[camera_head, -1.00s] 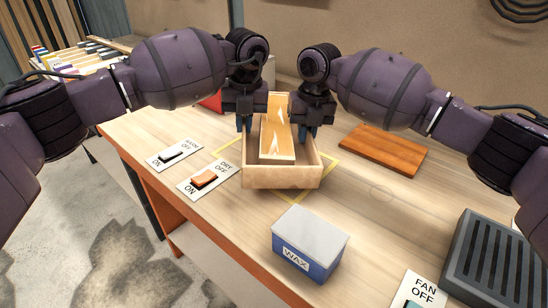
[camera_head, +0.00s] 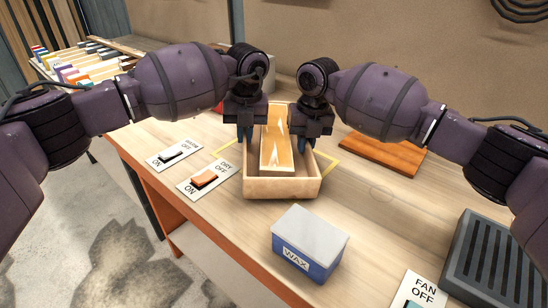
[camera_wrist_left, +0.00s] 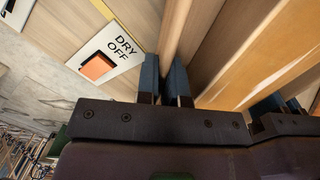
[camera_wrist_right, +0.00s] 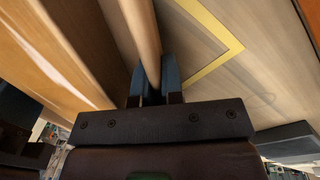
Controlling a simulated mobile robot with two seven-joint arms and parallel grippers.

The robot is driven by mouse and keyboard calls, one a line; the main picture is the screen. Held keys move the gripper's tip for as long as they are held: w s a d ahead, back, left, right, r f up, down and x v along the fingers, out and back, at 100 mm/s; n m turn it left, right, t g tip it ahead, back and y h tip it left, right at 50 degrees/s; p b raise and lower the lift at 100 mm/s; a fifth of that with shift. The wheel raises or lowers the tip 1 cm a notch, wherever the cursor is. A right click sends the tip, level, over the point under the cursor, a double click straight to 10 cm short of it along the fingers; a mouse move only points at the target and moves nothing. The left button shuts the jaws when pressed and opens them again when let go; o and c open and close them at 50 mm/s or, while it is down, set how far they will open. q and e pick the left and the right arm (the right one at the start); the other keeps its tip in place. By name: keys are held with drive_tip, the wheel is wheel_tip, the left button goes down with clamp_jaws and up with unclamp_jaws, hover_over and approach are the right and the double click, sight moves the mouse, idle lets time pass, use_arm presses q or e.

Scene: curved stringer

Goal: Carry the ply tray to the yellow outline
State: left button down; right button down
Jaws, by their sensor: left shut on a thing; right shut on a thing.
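The ply tray (camera_head: 283,188) is an open light-wood box in the middle of the workbench, with a long pale wooden piece (camera_head: 276,155) lying in it. My left gripper (camera_head: 245,133) is shut on the tray's left wall, which shows between its fingers in the left wrist view (camera_wrist_left: 172,40). My right gripper (camera_head: 311,142) is shut on the right wall, seen in the right wrist view (camera_wrist_right: 143,40). The yellow outline (camera_head: 326,166) shows on the bench at the tray's right and left; the tray hides its front part. I cannot tell whether the tray touches the bench.
A blue and white wax box (camera_head: 310,242) stands in front of the tray. A reddish-brown board (camera_head: 384,150) lies to the right, a grey slotted unit (camera_head: 500,262) at the front right. Switch plates, including DRY (camera_head: 206,180), are at the left. Bench between board and wax box is clear.

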use_arm(q)
drive_tip(key=shift+d+f, duration=0.15)
drive_tip(key=shift+f, duration=0.4)
use_arm(e)
drive_tip(key=shift+a+f, duration=0.1)
drive_tip(key=shift+f, duration=0.4)
use_arm(q)
drive_tip(key=c, duration=1.2)
unclamp_jaws()
drive_tip(key=shift+c, duration=0.2)
use_arm(e)
drive_tip(key=c, duration=1.2)
unclamp_jaws()
drive_tip(key=shift+c, duration=0.2)
drive_tip(key=shift+f, duration=0.1)
use_arm(q)
drive_tip(key=shift+f, duration=0.15)
use_arm(e)
drive_tip(key=shift+f, duration=0.1)
use_arm(q)
wheel_tip(320, 180, up, 12)
drive_tip(key=shift+d, duration=0.4)
use_arm(e)
wheel_tip(320, 180, up, 12)
drive_tip(key=d, duration=0.1)
drive_tip(key=shift+d, duration=0.15)
use_arm(q)
drive_tip(key=shift+s+f, duration=0.1)
use_arm(e)
drive_tip(key=shift+s, duration=0.1)
